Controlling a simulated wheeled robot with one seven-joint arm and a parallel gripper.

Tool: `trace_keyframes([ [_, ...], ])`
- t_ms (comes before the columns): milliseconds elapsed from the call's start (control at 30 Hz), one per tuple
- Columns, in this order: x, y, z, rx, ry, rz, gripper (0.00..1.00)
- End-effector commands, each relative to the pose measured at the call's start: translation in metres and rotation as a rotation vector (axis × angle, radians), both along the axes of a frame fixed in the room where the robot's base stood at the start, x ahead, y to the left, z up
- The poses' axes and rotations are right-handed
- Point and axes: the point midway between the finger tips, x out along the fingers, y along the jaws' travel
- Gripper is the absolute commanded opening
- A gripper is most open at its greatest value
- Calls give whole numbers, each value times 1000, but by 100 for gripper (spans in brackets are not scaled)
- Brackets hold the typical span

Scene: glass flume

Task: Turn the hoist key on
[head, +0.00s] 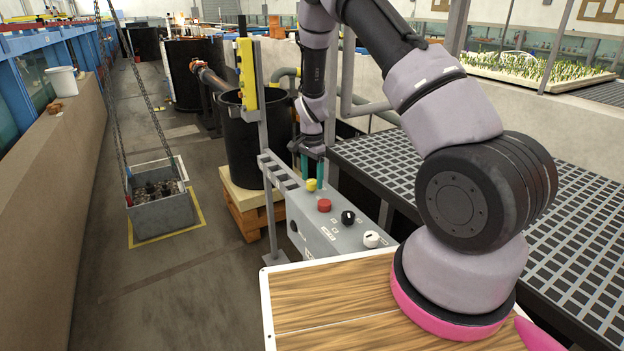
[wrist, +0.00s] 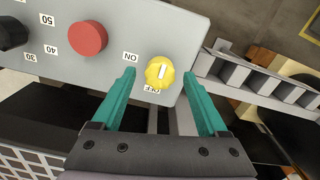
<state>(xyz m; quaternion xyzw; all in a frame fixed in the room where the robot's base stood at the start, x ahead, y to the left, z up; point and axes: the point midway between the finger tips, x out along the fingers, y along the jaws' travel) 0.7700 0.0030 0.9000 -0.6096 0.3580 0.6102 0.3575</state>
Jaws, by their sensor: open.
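The hoist key looks to be the yellow round knob (wrist: 160,72) on the grey control box (wrist: 200,20), with ON and OFF labels beside it. It also shows at the box's far end in the head view (head: 311,186). A white bar on its face slants, its lower end towards OFF; I cannot tell which end is the pointer. My gripper (wrist: 160,76) has its two green fingers apart, one on each side of the knob, with nothing held. In the head view my gripper (head: 312,170) points down just above the knob. Contact is not clear.
A red button (head: 324,205), a black knob (head: 348,217) and a white knob (head: 371,239) share the box. A grey post with a yellow pendant (head: 246,75) stands beside it. Black grating (head: 480,200) lies to the right.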

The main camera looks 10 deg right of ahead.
Motion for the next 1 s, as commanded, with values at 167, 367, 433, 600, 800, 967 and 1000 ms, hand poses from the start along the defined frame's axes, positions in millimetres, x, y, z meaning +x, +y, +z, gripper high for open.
trace_keyframes([
  [167, 0, 0, -6, 0, -1, 0, 76],
  [367, 0, 0, -6, 0, -1, 0, 76],
  [433, 0, 0, -6, 0, -1, 1, 50],
  [600, 0, 0, -6, 0, -1, 1, 0],
  [800, 0, 0, -6, 1, -1, 13, 0],
  [967, 0, 0, -6, 1, -1, 63, 0],
  [1000, 0, 0, -6, 1, -1, 84, 0],
])
